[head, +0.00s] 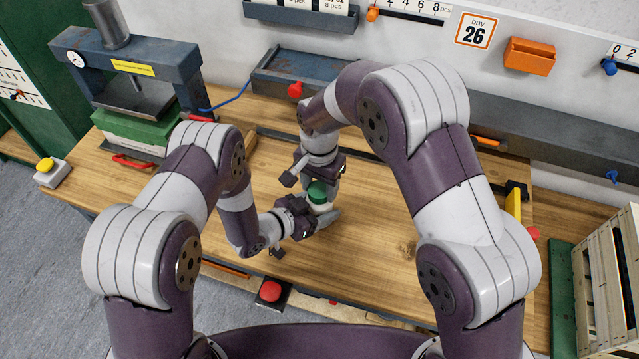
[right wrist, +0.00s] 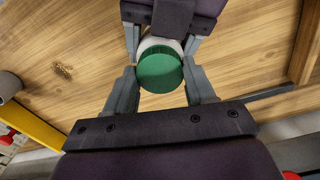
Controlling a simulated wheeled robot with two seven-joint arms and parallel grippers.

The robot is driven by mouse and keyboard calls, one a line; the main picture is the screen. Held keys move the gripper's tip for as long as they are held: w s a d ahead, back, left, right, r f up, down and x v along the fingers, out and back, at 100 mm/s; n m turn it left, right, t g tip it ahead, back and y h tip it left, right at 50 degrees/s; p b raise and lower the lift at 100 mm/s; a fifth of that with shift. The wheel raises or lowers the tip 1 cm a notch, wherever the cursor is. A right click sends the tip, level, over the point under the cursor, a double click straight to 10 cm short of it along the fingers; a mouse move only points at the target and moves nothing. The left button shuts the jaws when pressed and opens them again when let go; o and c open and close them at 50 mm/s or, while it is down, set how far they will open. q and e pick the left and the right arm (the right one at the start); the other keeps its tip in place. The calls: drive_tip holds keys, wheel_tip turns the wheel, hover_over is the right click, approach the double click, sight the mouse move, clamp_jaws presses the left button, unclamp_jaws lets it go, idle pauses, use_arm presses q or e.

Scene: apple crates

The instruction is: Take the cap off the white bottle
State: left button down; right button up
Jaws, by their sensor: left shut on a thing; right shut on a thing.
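The white bottle (head: 322,207) is held above the bench in the middle of the head view, mostly hidden by the grippers. Its green cap (head: 317,190) is on its top end. In the right wrist view the cap (right wrist: 160,70) faces the camera, with a strip of the white bottle (right wrist: 164,42) behind it. My left gripper (head: 322,218) comes in from the left and is shut on the bottle. My right gripper (head: 322,181) reaches in from behind and above. Its fingers lie on both sides of the cap, shut on it.
A grey press (head: 140,60) with a green block (head: 135,128) stands at the back left of the wooden bench (head: 390,250). A slatted crate (head: 610,270) is at the right. A red button (head: 270,291) sits at the front edge. The bench around the grippers is mostly clear.

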drive_tip(key=n, duration=0.4)
drive_tip(key=shift+n, duration=0.3)
drive_tip(key=o, duration=1.2)
drive_tip(key=shift+c, duration=0.2)
